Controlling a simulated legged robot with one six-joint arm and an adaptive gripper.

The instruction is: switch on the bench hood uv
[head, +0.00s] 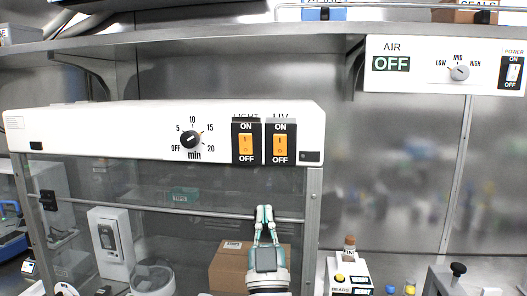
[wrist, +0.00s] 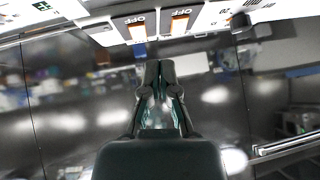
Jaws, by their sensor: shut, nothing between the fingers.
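The bench hood (head: 100,130) has a white front panel with a timer dial (head: 190,140) and two orange rocker switches. The left switch (head: 246,144) is labelled LIGHT. The right switch, the UV switch (head: 280,144), has its label partly hidden by its black frame. In the wrist view the two rockers show at the top, the one on the left (wrist: 137,30) and the one on the right (wrist: 180,22), each beside an OFF mark. My gripper (head: 264,210) points up, shut and empty, below the UV switch and apart from it. Its closed fingers also show in the wrist view (wrist: 159,68).
A horizontal bar (head: 200,212) crosses the hood front near my fingertips. Behind the glass are a cardboard box (head: 228,268) and a white device (head: 108,240). An AIR control panel (head: 420,65) hangs at upper right. A bottle on a white stand (head: 348,270) is at lower right.

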